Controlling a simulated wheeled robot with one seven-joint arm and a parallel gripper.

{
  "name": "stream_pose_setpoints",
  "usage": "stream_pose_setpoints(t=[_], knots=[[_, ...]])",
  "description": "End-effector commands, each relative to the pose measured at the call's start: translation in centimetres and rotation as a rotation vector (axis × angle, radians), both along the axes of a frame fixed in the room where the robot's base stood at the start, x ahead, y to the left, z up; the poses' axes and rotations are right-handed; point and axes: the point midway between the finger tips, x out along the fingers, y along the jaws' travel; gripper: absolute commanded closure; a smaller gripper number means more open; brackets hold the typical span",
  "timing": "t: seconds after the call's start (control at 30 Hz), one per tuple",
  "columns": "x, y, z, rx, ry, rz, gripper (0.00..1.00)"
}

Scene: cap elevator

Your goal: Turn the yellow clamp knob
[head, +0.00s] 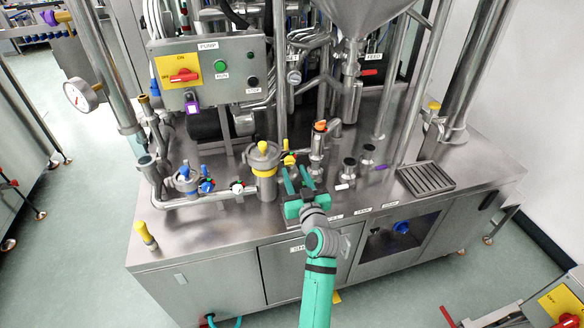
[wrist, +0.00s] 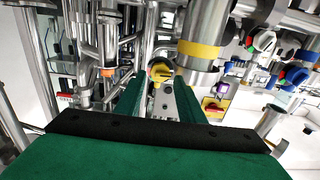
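A small yellow knob (head: 289,159) sits on the pipework just right of the steel canister (head: 266,172). In the wrist view a yellow knob (wrist: 160,70) shows straight ahead, near the tips of my green fingers; it appears to be the same one. My gripper (head: 298,177) is open and empty, its two fingers apart, in front of and slightly right of that knob in the head view. No contact shows. The canister has a yellow band and its own yellow top knob (head: 262,147). I cannot tell for certain which yellow knob is the clamp knob.
An orange-topped steel fitting (head: 319,128) stands close right of my fingers. Blue-handled valves (head: 186,174) and a white-dialled valve (head: 237,187) are left of the canister. A pump control box (head: 210,72) is behind. The steel top is fairly clear at front left.

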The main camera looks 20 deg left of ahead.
Motion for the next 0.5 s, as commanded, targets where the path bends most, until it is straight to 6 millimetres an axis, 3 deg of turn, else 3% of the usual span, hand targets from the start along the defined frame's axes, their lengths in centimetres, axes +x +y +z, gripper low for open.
stream_pose_setpoints(t=[0.2, 0.5], knots=[[2.4, 1.6, 0.0, 0.001, 0.001, 0.001, 0.65], [3.2, 2.2, 0.0, 0.001, 0.001, 0.0, 0.65]])
